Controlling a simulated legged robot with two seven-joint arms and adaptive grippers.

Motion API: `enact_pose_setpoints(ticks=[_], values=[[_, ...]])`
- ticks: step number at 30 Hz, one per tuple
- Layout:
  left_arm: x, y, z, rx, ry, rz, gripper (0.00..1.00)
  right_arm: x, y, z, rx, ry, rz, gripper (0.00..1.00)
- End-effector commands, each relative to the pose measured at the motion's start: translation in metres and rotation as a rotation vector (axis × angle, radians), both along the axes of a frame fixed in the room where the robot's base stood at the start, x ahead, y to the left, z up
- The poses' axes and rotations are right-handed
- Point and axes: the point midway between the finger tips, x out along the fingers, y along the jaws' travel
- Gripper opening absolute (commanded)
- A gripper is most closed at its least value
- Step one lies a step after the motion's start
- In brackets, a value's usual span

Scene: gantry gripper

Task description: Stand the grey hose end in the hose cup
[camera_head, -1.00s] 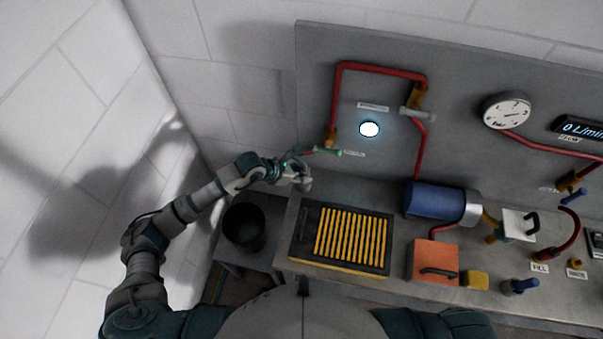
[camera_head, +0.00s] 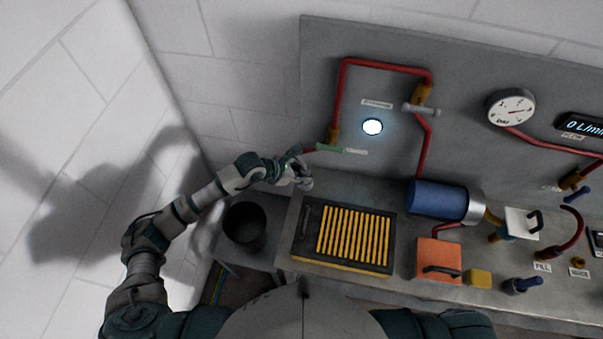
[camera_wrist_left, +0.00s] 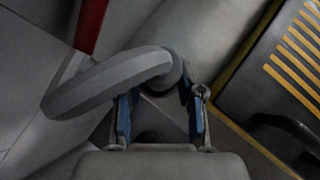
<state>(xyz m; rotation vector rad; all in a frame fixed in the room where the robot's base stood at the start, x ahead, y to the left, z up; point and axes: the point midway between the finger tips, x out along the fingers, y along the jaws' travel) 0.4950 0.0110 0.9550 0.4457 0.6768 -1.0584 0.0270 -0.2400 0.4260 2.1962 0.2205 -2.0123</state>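My left gripper (camera_head: 299,174) is at the back left corner of the bench, just below the green handle. In the left wrist view, its two blue-padded fingers (camera_wrist_left: 158,100) stand apart. A thick grey bent hose (camera_wrist_left: 108,82) crosses their tips. Its bend lies at the gap between them, and I see no clear clamping on it. In the head view the grey hose is hard to separate from the gripper. A dark round bucket-like cup (camera_head: 244,224) stands left of the bench; I cannot tell whether it is the hose cup. My right gripper is out of view.
A black tray with yellow slats (camera_head: 300,246) lies on the bench (camera_head: 330,187), right of the gripper. A blue cylinder (camera_head: 435,199) and an orange box (camera_head: 438,258) are farther right. Red pipes (camera_head: 341,95) run on the grey back panel. The green handle (camera_head: 329,149) is close above.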

Motion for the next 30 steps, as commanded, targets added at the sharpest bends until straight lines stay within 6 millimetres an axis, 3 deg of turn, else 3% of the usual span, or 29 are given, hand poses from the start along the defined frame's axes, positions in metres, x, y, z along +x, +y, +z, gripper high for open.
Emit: enact_pose_setpoints(ticks=[1,3,22,30], values=[[-0.005,0.002,-0.012,0.013,0.021,-0.001,0.49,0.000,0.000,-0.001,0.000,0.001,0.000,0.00],[-0.005,0.001,-0.011,0.013,0.019,-0.001,0.63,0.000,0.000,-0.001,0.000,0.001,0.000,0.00],[-0.004,0.002,-0.003,0.004,0.007,-0.002,0.63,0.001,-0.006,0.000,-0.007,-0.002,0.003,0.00],[-0.017,0.031,0.028,0.004,0.006,-0.001,0.63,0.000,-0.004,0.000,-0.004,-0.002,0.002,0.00]])
